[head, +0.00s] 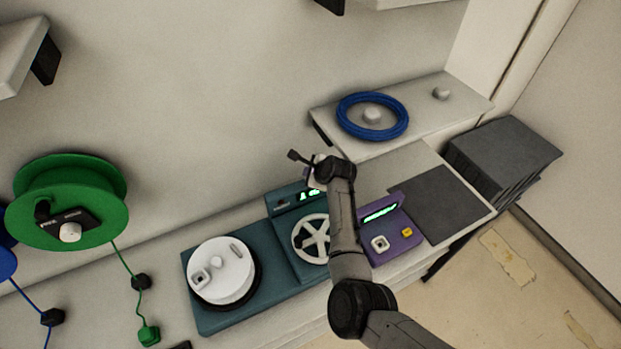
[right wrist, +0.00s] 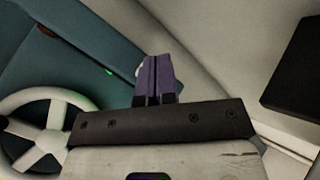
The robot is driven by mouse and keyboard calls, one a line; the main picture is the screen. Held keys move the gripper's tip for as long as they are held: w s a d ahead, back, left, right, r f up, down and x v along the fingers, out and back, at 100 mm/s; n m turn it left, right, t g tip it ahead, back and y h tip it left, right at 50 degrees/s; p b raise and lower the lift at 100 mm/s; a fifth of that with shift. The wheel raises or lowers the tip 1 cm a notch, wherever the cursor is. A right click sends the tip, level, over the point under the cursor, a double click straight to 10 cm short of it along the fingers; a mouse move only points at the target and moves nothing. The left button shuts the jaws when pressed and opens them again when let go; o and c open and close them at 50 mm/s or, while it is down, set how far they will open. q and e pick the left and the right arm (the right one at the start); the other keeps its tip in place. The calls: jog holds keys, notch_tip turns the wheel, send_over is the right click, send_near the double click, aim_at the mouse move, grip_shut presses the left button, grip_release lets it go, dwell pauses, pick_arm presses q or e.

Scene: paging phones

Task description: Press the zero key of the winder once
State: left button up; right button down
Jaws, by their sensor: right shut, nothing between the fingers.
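The winder (head: 225,308) is a teal machine with a white round drum (head: 222,268), a spoked white handwheel (head: 300,240) and a raised panel with a green-lit display (head: 307,195). My right gripper (right wrist: 156,62) is shut and empty, its purple fingertips over the teal panel in the right wrist view. The handwheel (right wrist: 50,120) shows at the left there, and a small green light (right wrist: 108,72) is left of the fingers. A pale bit beside the fingertips is mostly hidden. I cannot make out the zero key, or whether the fingertips touch the panel. My left gripper is not in view.
A purple device (head: 400,240) with a green display stands right of the winder, near my right forearm. A dark mat (head: 440,205) lies beyond it. A blue cable coil (head: 345,125) sits on a raised shelf. A green reel (head: 105,200) hangs at left.

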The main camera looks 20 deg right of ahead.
jog(key=shift+f, duration=0.2)
dwell(0.4)
jog(key=shift+f, duration=0.3)
dwell(0.5)
jog(key=shift+r+p, duration=0.95)
jog(key=shift+p, duration=0.15)
